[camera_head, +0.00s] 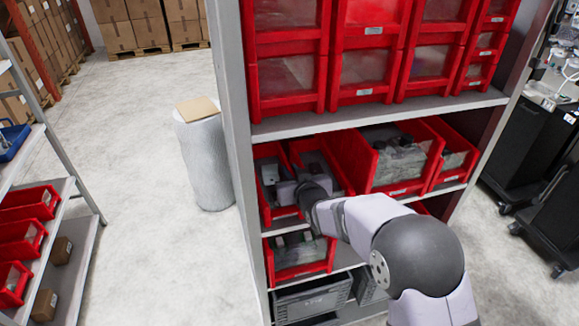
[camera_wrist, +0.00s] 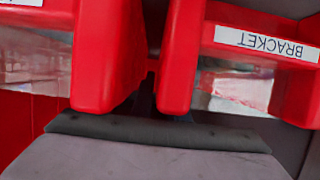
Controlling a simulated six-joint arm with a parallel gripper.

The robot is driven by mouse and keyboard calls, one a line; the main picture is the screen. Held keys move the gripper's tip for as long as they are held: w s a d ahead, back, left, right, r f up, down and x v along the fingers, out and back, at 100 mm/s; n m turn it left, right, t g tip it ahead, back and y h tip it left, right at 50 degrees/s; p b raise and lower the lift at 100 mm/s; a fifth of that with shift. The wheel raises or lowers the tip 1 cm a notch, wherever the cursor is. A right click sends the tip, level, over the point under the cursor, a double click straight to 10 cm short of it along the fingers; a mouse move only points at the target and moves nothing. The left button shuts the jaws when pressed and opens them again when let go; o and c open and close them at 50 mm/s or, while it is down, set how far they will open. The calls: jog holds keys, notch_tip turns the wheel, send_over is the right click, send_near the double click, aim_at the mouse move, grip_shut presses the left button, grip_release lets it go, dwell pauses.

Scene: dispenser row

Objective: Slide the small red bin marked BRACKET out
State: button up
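In the wrist view, the small red bin marked BRACKET (camera_wrist: 185,60) is at the right, its white label upside down. Part of another red bin (camera_wrist: 95,50) is at the left, with a narrow dark gap between the two. A grey gripper part with a dark edge (camera_wrist: 160,130) fills the bottom of that view. In the head view, my gripper (camera_head: 284,190) is at the front of the two small red bins at the left of the middle shelf. The bin labels there are hidden or too small to read. My wrist hides part of these bins, and the finger opening cannot be made out.
A wide red bin (camera_head: 398,180) with grey contents stands right of the small bins. The rack's grey upright (camera_head: 236,120) is close on the left. Red bins fill the shelf above (camera_head: 370,75); another red bin (camera_head: 298,258) is below. The floor left of the rack is mostly open.

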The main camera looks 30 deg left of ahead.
jog(key=shift+w+a+f, duration=0.25)
jog(key=shift+w+a, duration=0.2)
jog(key=shift+a, duration=0.05)
grip_shut()
jog(key=shift+s+d+b, duration=0.75)
jog(key=shift+s+d, duration=2.95)
jog(key=shift+o, duration=2)
grip_release()
